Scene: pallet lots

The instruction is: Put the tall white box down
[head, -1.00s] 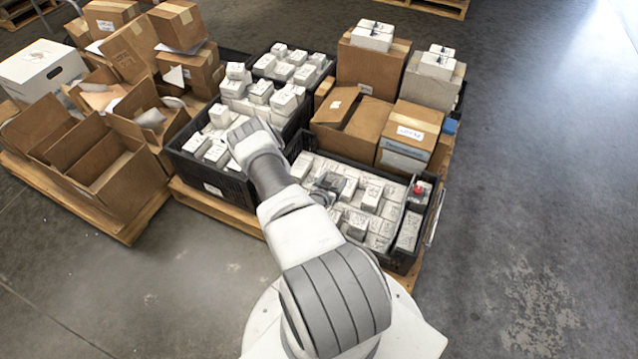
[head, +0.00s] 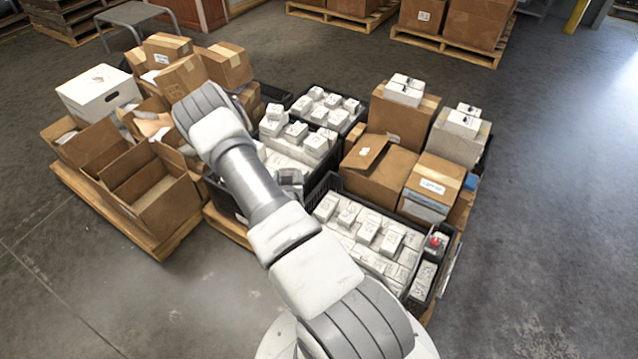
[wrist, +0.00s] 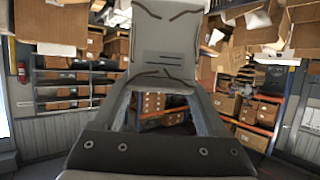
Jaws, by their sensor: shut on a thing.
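In the wrist view a pale grey-white box (wrist: 168,42) with dark lines on its face stands out beyond my gripper (wrist: 164,88). The two fingers are shut on its near end. The box looks longer than it is wide, and its far end runs up toward the frame's top. In the head view my arm reaches up and left over the black crates. A small grey part, probably of my gripper (head: 289,179), shows beside the arm, above the crates. I cannot make out the held box there, nor whether it touches anything.
A black crate (head: 330,179) of small white boxes stands at the front right, and a similar crate (head: 287,107) stands behind. Brown cartons (head: 393,171) stand at the right. Open cartons (head: 150,190) fill the left pallet (head: 140,232). The floor in front and at right is clear.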

